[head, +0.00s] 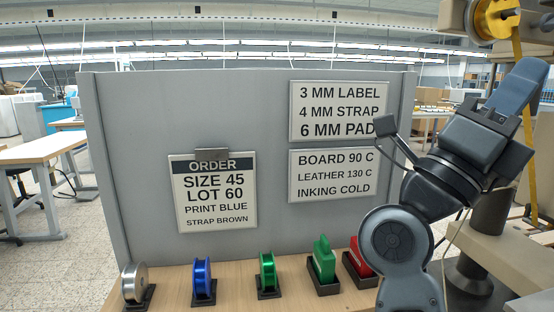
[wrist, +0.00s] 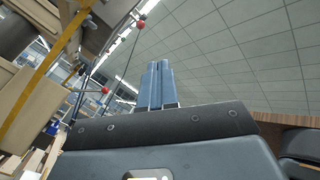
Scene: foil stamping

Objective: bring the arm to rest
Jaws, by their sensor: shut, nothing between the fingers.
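My arm is folded upward at the right of the head view, and my gripper (head: 524,82) points up and to the right beside the foil stamping machine. In the wrist view, my gripper's two blue-grey fingers (wrist: 159,84) lie side by side against the ceiling, shut with nothing between them. No object is held. The arm's lower link hides part of the red item and the right end of the bench.
A grey panel (head: 240,115) carries an order card (head: 214,218) and two signs. Silver (head: 134,282), blue (head: 203,276) and green (head: 267,271) foil rolls, a green block (head: 323,262) and a red block (head: 359,258) stand before it. A gold roll (head: 495,18) hangs close above my gripper.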

